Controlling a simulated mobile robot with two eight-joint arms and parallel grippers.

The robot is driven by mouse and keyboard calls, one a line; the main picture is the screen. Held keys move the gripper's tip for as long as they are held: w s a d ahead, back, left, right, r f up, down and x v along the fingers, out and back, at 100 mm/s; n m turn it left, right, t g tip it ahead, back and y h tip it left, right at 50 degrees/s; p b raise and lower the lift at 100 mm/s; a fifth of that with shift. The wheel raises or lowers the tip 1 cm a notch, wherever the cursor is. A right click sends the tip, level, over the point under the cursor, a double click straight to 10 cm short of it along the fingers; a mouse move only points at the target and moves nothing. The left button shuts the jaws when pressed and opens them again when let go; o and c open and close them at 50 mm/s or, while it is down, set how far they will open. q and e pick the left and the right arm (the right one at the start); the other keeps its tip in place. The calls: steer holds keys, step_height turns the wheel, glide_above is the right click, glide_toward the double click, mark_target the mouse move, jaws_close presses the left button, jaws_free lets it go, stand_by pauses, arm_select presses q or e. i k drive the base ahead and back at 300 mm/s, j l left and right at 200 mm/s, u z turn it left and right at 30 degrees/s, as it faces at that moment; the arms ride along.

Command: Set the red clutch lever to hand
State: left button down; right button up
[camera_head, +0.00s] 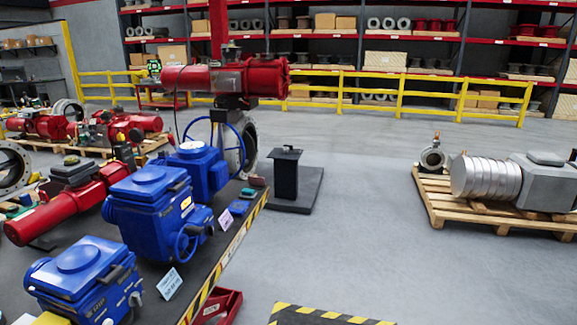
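No red clutch lever can be made out; it may be hidden or too small to tell. A red cylindrical actuator (225,80) sits on top of a large grey valve (249,142) at the centre left. A blue handwheel (214,127) is seen below the red cylinder. In front, blue actuators stand on a dark bench: one nearest (80,275), one in the middle (150,208) with a small handwheel, and one farther back (200,168). Neither of my grippers shows in the head view.
The bench (232,228) has a yellow-black striped edge. A black pedestal (286,173) stands behind it. A pallet (465,213) with a silver actuator (487,178) is at the right. A yellow railing (400,94) fronts the shelves.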

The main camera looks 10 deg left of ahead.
mark_target(171, 138)
steer(key=i+l+u, duration=0.2)
steer(key=u, duration=0.15)
steer(key=i+l+u, duration=0.2)
steer(key=u, duration=0.15)
steer(key=i+l+u, duration=0.15)
steer(key=l+u, duration=0.2)
steer(key=i+l+u, duration=0.15)
steer(key=l+u, duration=0.15)
steer(key=l, duration=0.2)
steer(key=i+l+u, duration=0.1)
steer(key=l+u, duration=0.25)
steer(key=l, duration=0.2)
steer(key=i+l+u, duration=0.1)
steer(key=i+l, duration=0.15)
steer(key=i, duration=0.25)
steer(key=i+l, duration=0.25)
steer(key=i, duration=0.3)
steer(key=u, duration=0.05)
